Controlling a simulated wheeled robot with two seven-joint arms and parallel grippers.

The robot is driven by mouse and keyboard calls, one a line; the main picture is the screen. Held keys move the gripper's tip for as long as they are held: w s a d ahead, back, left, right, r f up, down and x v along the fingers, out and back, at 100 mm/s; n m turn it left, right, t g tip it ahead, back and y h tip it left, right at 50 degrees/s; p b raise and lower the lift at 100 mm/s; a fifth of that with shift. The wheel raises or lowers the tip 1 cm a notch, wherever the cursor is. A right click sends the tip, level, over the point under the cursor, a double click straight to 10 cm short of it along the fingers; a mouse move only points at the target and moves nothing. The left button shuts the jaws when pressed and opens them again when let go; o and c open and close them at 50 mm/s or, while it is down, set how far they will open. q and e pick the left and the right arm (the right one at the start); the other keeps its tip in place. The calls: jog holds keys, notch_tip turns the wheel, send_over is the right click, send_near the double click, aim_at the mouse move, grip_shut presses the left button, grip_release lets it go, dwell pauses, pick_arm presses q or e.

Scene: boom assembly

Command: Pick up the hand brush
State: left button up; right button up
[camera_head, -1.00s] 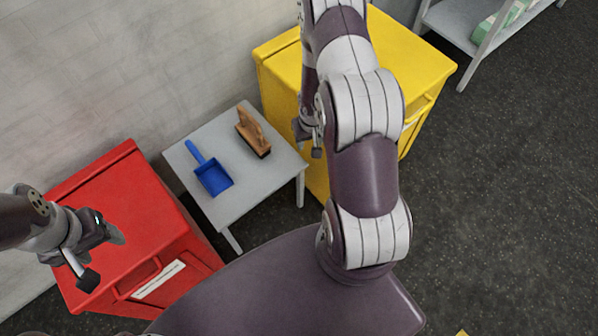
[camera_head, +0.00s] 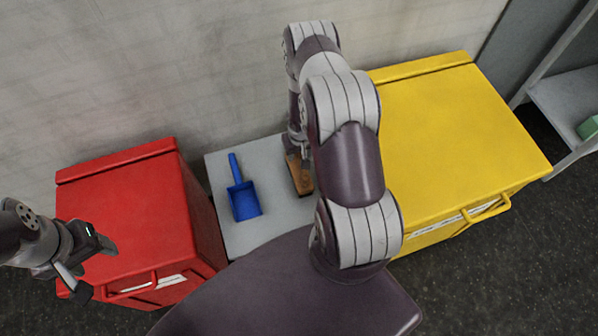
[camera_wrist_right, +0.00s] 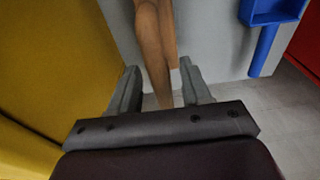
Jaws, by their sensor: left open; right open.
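The hand brush (camera_head: 299,176) has a brown wooden body and lies on the grey table (camera_head: 237,239), partly hidden by my right arm in the head view. In the right wrist view the brush's wooden handle (camera_wrist_right: 153,40) reaches down between the two open fingers. My right gripper (camera_wrist_right: 156,88) is open around the handle, with a gap visible beside it; contact cannot be made out. In the head view my right gripper (camera_head: 298,150) is at the brush's far end. My left gripper (camera_head: 92,266) is open and empty by the red bin.
A blue dustpan (camera_head: 243,199) lies on the table left of the brush. A red bin (camera_head: 130,215) stands left of the table and a yellow bin (camera_head: 450,140) right of it. A wall is close behind. A shelf (camera_head: 565,105) stands far right.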

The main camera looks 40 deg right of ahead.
jog(key=shift+f, duration=0.2)
dwell(0.4)
grip_shut()
dwell(1.2)
